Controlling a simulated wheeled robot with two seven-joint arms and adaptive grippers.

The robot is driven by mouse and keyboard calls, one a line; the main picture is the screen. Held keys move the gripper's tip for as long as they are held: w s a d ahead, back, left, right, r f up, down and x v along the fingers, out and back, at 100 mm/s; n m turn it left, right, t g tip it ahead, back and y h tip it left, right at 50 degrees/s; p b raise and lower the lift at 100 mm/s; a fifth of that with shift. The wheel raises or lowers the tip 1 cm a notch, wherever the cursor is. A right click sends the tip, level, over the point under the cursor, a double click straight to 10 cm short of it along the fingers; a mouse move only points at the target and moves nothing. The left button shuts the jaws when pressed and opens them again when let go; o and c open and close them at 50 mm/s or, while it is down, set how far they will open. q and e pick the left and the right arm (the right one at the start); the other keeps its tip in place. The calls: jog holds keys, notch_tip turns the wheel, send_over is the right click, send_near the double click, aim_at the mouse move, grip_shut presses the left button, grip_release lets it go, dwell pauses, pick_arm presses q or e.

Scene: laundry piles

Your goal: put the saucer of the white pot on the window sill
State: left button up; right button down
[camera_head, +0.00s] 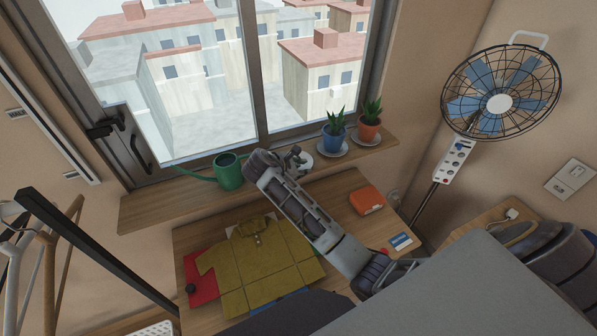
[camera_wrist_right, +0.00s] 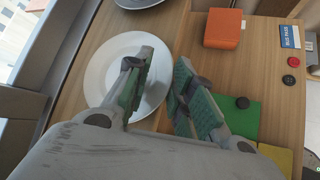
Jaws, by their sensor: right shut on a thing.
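A white saucer (camera_wrist_right: 100,75) lies over the wooden window sill (camera_head: 150,208), and its right rim is between the fingers of my right gripper (camera_wrist_right: 160,92). One finger is above the saucer and the other is beyond its rim, so the gripper is shut on the rim. In the head view my right gripper (camera_head: 294,158) is at the sill between the watering can and the blue pot, and only a small part of the saucer (camera_head: 306,167) shows. No white pot is in view. My left gripper is not in view.
A green watering can (camera_head: 229,171) stands left of the gripper. A blue pot (camera_head: 333,143) and a terracotta pot (camera_head: 368,129) stand on saucers at the right. Below, the desk holds a folded mustard garment (camera_head: 265,265) and an orange box (camera_head: 367,201). A fan (camera_head: 500,100) stands at right.

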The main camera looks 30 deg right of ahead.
jog(key=shift+w+r, duration=0.25)
jog(key=shift+w, duration=0.25)
jog(key=c, duration=2)
grip_release()
jog(key=shift+w, duration=0.2)
jog(key=o, duration=0.8)
jog(key=shift+w, duration=0.15)
jog(key=o, duration=0.5)
jog(key=shift+w+f, duration=0.3)
jog(key=shift+w, duration=0.05)
jog(key=shift+o, duration=0.3)
jog(key=shift+w+d+f, duration=0.1)
jog(key=shift+w+f, duration=0.05)
jog(key=shift+s, duration=0.2)
jog(key=v, duration=1.2)
jog(key=shift+w, duration=0.1)
